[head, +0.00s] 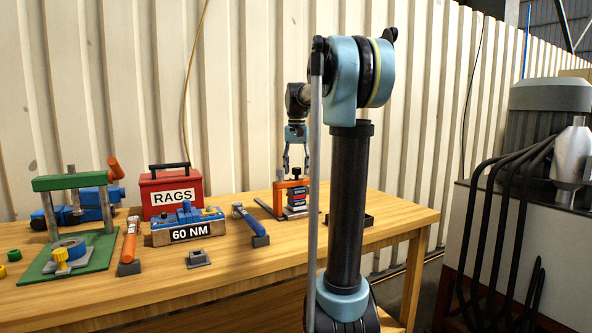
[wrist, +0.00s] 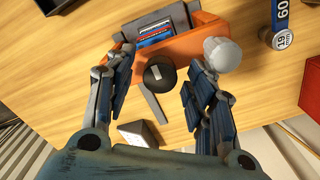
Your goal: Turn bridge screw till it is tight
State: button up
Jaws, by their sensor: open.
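The orange bridge (head: 279,195) stands at the back of the bench over a stack of thin coloured plates (head: 297,202). The stack also shows in the wrist view (wrist: 155,32), beside the orange bridge (wrist: 188,45). The bridge screw (wrist: 159,72) shows from above as a round black head with a small pale mark. My gripper (head: 296,168) points down above the bridge. In the wrist view, my gripper (wrist: 160,80) is open, with one finger on each side of the screw head. I see gaps on both sides, but cannot tell the height between fingertips and screw.
A blue-handled wrench (head: 245,219) lies left of the bridge, and a black tray (head: 352,219) right of it. Farther left are a 60 NM block (head: 187,230), a red RAGS box (head: 171,194), an orange-handled tool (head: 130,243) and a green press (head: 76,183).

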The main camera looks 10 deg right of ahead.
aim_at(296, 168)
jog(key=shift+r, duration=0.1)
notch_tip(296, 168, up, 12)
dwell(0.5)
jog(key=shift+f, duration=0.2)
